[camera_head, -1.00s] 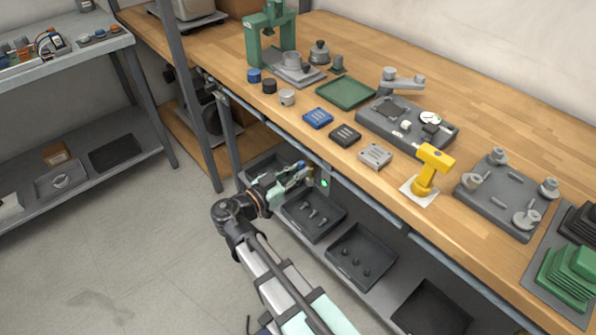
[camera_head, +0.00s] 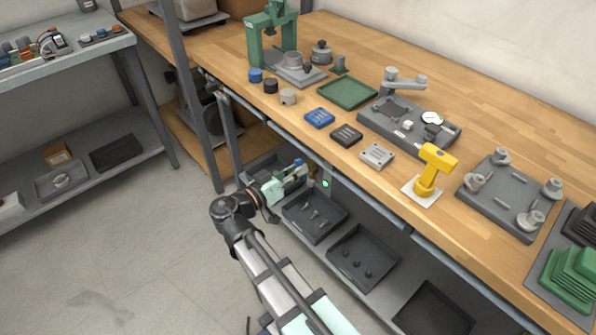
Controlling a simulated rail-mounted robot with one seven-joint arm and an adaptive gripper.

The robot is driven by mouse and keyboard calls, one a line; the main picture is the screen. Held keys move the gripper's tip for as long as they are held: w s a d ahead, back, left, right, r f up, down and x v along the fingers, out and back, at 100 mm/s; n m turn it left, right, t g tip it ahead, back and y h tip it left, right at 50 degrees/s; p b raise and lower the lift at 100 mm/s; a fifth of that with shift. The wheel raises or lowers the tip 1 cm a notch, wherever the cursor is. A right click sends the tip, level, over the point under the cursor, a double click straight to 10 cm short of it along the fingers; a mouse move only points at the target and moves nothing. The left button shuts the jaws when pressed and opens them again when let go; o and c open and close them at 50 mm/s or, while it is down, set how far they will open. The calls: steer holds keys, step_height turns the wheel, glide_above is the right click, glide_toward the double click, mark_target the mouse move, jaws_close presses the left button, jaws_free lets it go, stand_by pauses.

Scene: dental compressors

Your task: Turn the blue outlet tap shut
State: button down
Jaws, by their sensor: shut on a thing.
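The blue outlet tap (camera_head: 298,162) shows as a small blue piece under the front edge of the workbench, beside a brass-coloured fitting (camera_head: 313,171). My gripper (camera_head: 297,173) reaches in from the left below the bench edge and is shut on the tap. The fingers hide most of the tap, so its exact handle angle cannot be told at this size.
A small green light (camera_head: 326,184) sits just right of the fitting. The wooden bench top (camera_head: 480,110) overhangs the area, with a yellow tool (camera_head: 430,172) and fixtures on it. Dark trays (camera_head: 314,217) stand on the shelf below. The floor at left is free.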

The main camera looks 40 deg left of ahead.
steer(key=shift+w+a+f+n+p, duration=0.1)
steer(key=shift+a+f+n+p, duration=0.45)
steer(key=shift+n, duration=1.6)
steer(key=shift+d+f+n+p, duration=0.1)
steer(key=shift+n+p, duration=1)
steer(key=shift+n, duration=1.1)
steer(key=shift+w+a+f+n+p, duration=0.1)
steer(key=shift+a+f+n+p, duration=0.45)
steer(key=shift+n, duration=1.6)
steer(key=shift+d+r+p, duration=0.15)
steer(key=shift+d+p, duration=0.15)
steer(key=c, duration=1.2)
jaws_free()
steer(key=shift+o, duration=0.2)
steer(key=shift+s, duration=0.15)
steer(key=v, duration=1.1)
steer(key=shift+s, duration=0.4)
